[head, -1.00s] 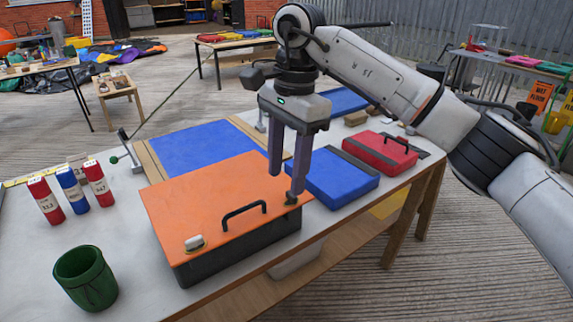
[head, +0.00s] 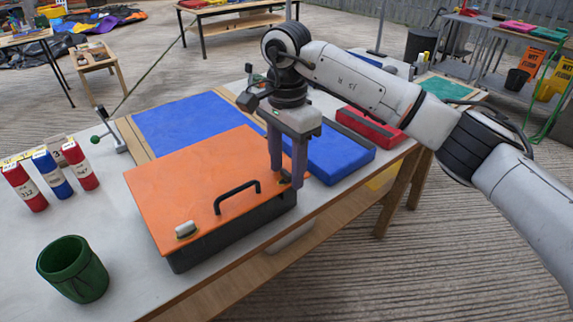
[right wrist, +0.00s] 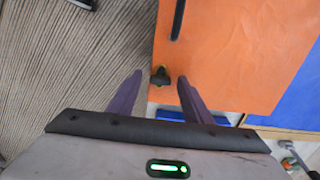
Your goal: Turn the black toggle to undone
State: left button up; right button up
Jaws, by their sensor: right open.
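The orange-lidded case (head: 190,178) lies on the table with its lid down. The black toggle (right wrist: 160,75) sits at the lid's edge near one corner, on a small brassy base. In the head view the toggle (head: 284,178) is partly hidden by my right gripper (head: 286,177). That gripper is open and points down, with a finger on each side of the toggle. In the right wrist view the gripper (right wrist: 160,81) shows a gap between each fingertip and the toggle. A pale toggle (head: 186,230) sits at the lid's other front corner. My left gripper is out of view.
A black handle (head: 238,195) stands up between the toggles. A blue case (head: 340,155) and a red case (head: 370,128) lie to the right. A green cup (head: 73,270) and several red and blue tubes (head: 52,174) stand at the left.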

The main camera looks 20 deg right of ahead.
jog(key=c, duration=1.1)
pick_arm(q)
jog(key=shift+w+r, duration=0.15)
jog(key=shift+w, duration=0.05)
pick_arm(e)
jog(key=shift+o, duration=0.2)
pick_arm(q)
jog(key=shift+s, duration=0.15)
pick_arm(e)
jog(key=shift+m, duration=0.4)
jog(key=m, duration=0.3)
jog(key=shift+r+p, duration=0.1)
jog(key=shift+p, duration=0.25)
jog(key=m, duration=0.5)
jog(key=shift+p, duration=0.3)
jog(key=m, duration=0.5)
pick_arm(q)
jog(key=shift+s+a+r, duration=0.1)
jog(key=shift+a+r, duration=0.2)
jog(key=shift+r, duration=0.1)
pick_arm(e)
jog(key=m, duration=0.4)
jog(key=shift+w, duration=0.1)
